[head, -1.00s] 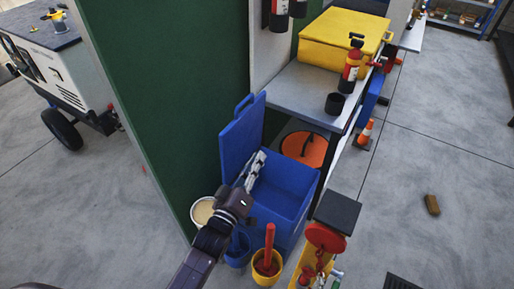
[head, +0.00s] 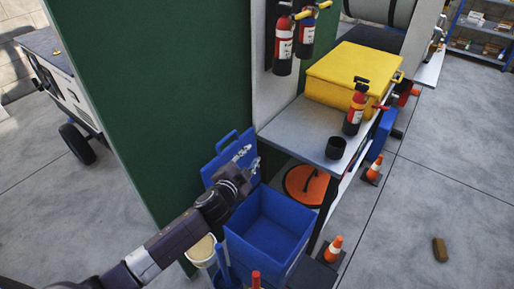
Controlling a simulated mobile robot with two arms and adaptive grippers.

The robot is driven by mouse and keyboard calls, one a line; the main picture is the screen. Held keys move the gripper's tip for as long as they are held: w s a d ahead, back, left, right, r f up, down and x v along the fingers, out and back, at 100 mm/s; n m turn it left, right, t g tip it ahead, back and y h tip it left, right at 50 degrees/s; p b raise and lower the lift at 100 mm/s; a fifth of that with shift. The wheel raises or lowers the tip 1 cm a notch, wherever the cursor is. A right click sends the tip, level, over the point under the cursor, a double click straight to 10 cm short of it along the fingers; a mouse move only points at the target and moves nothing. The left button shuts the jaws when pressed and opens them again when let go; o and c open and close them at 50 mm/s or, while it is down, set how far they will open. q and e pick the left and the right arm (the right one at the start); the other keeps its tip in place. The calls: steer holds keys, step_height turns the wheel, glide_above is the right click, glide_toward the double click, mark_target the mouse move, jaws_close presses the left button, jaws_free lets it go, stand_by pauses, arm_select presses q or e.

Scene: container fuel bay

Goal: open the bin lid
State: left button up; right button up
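The blue bin (head: 283,253) stands on the floor below the workbench, its open top showing an empty-looking inside. Its blue lid (head: 216,168) stands raised at the bin's back left edge, close to the green wall, with a loop handle (head: 226,140) on its upper edge. My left gripper (head: 249,160) is in front of the lid's inner face, above the bin's back corner. Its silver fingers look spread, with nothing between them. I cannot tell whether they touch the lid. My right gripper is not in view.
The grey workbench (head: 290,128) beside the bin carries a yellow case (head: 345,75), a fire extinguisher (head: 355,108) and a black cup (head: 335,147). An orange disc (head: 305,188) is below it. A cream bucket (head: 201,250) and a cone (head: 334,248) flank the bin. Floor at right is mostly clear.

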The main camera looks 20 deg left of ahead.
arm_select(q)
steer(key=x, duration=0.5)
steer(key=shift+r, duration=0.1)
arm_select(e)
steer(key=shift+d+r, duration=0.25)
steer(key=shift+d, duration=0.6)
arm_select(q)
steer(key=c, duration=0.7)
jaws_close()
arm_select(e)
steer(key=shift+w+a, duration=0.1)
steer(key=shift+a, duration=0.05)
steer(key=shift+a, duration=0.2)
